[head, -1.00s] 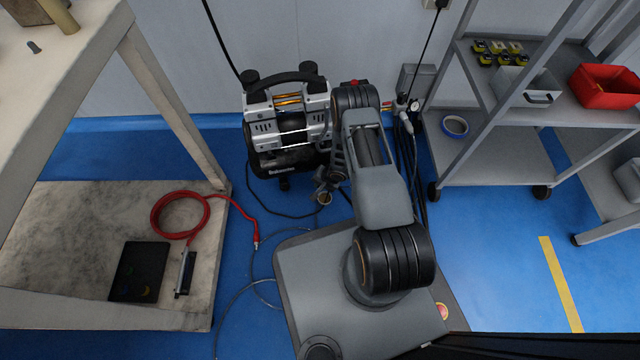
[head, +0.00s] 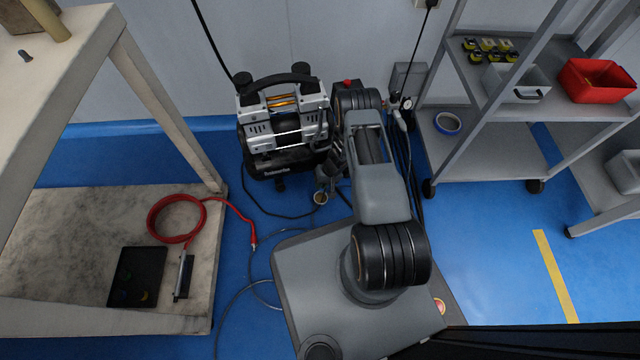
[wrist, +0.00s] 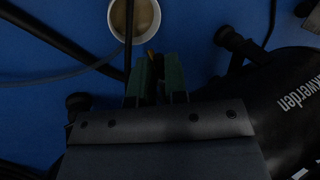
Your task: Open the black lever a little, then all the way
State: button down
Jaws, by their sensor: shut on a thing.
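In the wrist view my gripper (wrist: 158,78) has its two green fingers close together around a dark, narrow piece, the black lever (wrist: 158,68). The lever is mostly hidden between the fingers, so its angle cannot be read. A small brass-coloured bit (wrist: 150,53) shows just beyond the fingertips. In the head view my gripper (head: 329,180) is low beside the right side of the compressor (head: 283,118), partly behind my arm. The lever cannot be made out there. The compressor's black tank (wrist: 285,100) fills the right of the wrist view.
A small cup (head: 320,198) stands on the blue floor close to my gripper; it also shows in the wrist view (wrist: 134,17). Hoses run along the floor. A bench (head: 190,300) is at left, a grey shelf (head: 490,165) at right.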

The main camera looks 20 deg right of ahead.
dwell(0.4)
jog(key=c, duration=1.1)
grip_release()
jog(key=shift+c, duration=0.2)
jog(key=p+v, duration=0.6)
jog(key=v, duration=0.7)
jog(key=shift+d+r+p, duration=0.2)
jog(key=shift+r+p, duration=0.15)
jog(key=shift+r, duration=0.05)
jog(key=shift+w, duration=0.1)
